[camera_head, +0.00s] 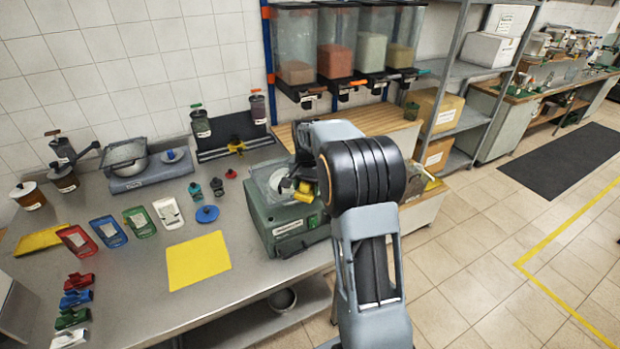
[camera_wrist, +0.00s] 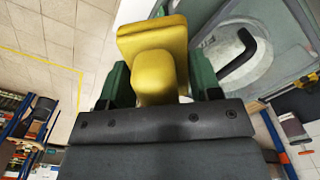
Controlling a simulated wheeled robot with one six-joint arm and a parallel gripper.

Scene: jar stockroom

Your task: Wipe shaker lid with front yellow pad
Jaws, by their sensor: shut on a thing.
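A yellow pad with a block-like grip (camera_wrist: 152,45) is held between the green fingers of my gripper (camera_wrist: 160,82). In the head view a bit of the yellow pad (camera_head: 288,184) shows beside my gripper (camera_head: 303,186), above the green shaker machine (camera_head: 283,222). The shaker lid (camera_head: 263,178) is a pale round cover on top of the machine. In the wrist view the lid (camera_wrist: 222,68) with its black handle lies right of the pad. I cannot tell whether the pad touches the lid. My arm hides part of the machine.
A flat yellow sheet (camera_head: 198,261) lies on the steel bench (camera_head: 130,290), left of the machine. Coloured trays, clips and a scale (camera_head: 150,172) stand further left. Hoppers (camera_head: 337,42) hang behind.

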